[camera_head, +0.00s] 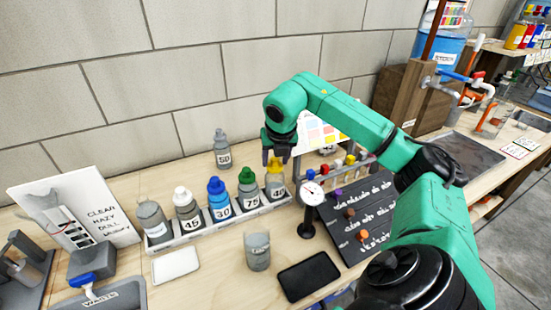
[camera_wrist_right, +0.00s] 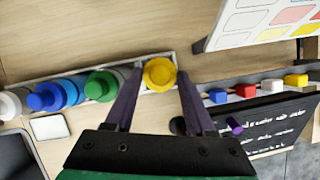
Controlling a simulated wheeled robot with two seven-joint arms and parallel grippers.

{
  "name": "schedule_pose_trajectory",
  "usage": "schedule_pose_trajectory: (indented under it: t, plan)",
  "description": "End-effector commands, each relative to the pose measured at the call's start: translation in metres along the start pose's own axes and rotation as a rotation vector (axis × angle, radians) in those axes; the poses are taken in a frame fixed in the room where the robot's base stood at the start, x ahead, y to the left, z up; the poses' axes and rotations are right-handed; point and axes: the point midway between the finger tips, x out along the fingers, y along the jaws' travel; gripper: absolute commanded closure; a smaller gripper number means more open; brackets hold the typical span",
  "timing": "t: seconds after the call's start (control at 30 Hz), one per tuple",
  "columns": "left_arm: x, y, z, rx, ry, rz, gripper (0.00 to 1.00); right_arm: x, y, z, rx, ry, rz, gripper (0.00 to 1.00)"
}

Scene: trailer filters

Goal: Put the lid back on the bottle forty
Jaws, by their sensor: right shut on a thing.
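The bottle forty (camera_head: 276,193) stands upright at the right end of the white rack (camera_head: 212,232); its number label is small and partly hard to read. The yellow lid (camera_head: 275,164) is at its top, and it also shows from above in the right wrist view (camera_wrist_right: 159,74). My right gripper (camera_head: 277,158) points down over the bottle, its two dark fingers (camera_wrist_right: 159,70) on either side of the yellow lid and shut on it. I cannot tell whether the lid is seated or slightly above the neck. My left gripper is not in view.
Bottles with green (camera_head: 247,176), blue (camera_head: 216,185), white (camera_head: 181,195) and grey tops fill the rack to the left. A grey bottle (camera_head: 221,152) stands behind. A gauge (camera_head: 312,194) is close on the right.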

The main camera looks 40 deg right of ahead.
Motion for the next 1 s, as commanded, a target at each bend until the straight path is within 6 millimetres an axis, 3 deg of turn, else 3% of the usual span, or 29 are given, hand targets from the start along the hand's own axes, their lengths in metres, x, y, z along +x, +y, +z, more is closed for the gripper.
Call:
schedule_pose_trajectory:
  t: [0.83, 0.87, 0.93, 1.0]
  plan:
    - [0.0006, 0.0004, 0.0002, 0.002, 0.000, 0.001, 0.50, 0.0025, -0.0002, -0.0009, 0.000, 0.000, 0.000, 0.96]
    - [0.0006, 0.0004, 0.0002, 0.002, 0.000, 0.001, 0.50, 0.0025, -0.0002, -0.0009, 0.000, 0.000, 0.000, 0.38]
    - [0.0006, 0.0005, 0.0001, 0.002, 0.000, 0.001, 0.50, 0.0026, -0.0002, -0.0009, 0.000, 0.000, 0.000, 0.11]
    - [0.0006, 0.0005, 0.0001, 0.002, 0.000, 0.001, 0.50, 0.0026, -0.0002, -0.0009, 0.000, 0.000, 0.000, 0.10]
